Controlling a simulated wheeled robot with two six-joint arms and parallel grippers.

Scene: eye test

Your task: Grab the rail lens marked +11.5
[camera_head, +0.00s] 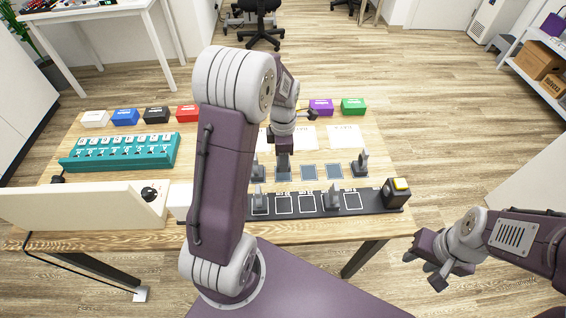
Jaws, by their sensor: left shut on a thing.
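My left gripper (283,160) reaches down over the row of dark squares (308,172) on the table. It is shut on a small dark thing that looks like a rail lens, mostly hidden by the jaws. Other upright grey lenses stand nearby: one at the right end of that row (360,164), one at its left (258,171), and two on the black rail board, at the right (333,198) and the left (258,199). No marking such as +11.5 is readable. My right gripper (425,269) is open and empty, off the table at the lower right.
The wooden table (120,236) also bears a teal rack (122,150), a cream panel with a black knob (80,205), and a black box with a yellow button (397,192). Coloured boxes, such as a green one (353,106), line the far edge. My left arm hides the middle.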

